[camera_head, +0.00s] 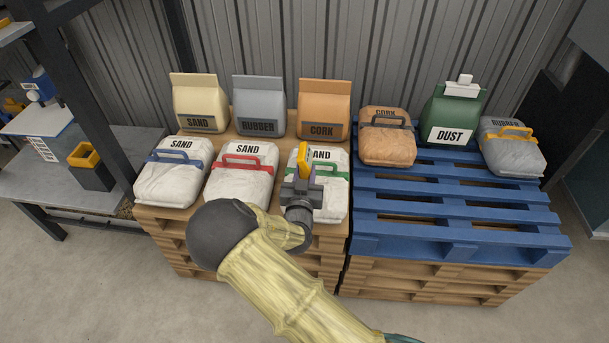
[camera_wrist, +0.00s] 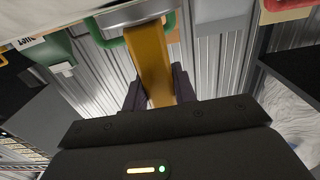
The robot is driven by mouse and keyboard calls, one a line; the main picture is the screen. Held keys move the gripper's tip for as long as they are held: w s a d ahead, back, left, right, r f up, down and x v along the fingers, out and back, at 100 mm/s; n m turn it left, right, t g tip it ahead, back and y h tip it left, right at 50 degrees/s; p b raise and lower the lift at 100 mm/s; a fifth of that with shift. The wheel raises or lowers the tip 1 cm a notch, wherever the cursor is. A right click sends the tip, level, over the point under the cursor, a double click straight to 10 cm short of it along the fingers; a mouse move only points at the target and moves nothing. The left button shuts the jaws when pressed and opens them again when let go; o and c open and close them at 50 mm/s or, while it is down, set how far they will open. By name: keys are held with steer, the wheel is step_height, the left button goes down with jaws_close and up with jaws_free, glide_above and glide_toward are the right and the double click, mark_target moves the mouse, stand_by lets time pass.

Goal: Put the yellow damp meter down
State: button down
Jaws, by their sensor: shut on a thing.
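The yellow damp meter (camera_head: 303,158) stands up from my gripper (camera_head: 301,182), in front of the white sand bag with the green handle (camera_head: 333,190). My gripper is shut on it. In the wrist view the meter (camera_wrist: 150,55) runs up from between the two dark fingers (camera_wrist: 160,92), its far end near a green handle. I cannot tell whether the meter touches the bag.
More white sand bags, with a red handle (camera_head: 241,175) and a blue handle (camera_head: 173,172), stand to the left. Sand, rubber and cork bags stand behind. The blue pallet (camera_head: 450,213) at right is bare in front; cork, dust and rubber bags line its back.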

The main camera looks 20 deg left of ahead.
steer(key=shift+s+a+f, duration=0.1)
steer(key=shift+f, duration=0.1)
steer(key=c, duration=1.1)
jaws_free()
steer(key=shift+r, duration=0.1)
steer(key=p+v, duration=0.1)
steer(key=v, duration=1.1)
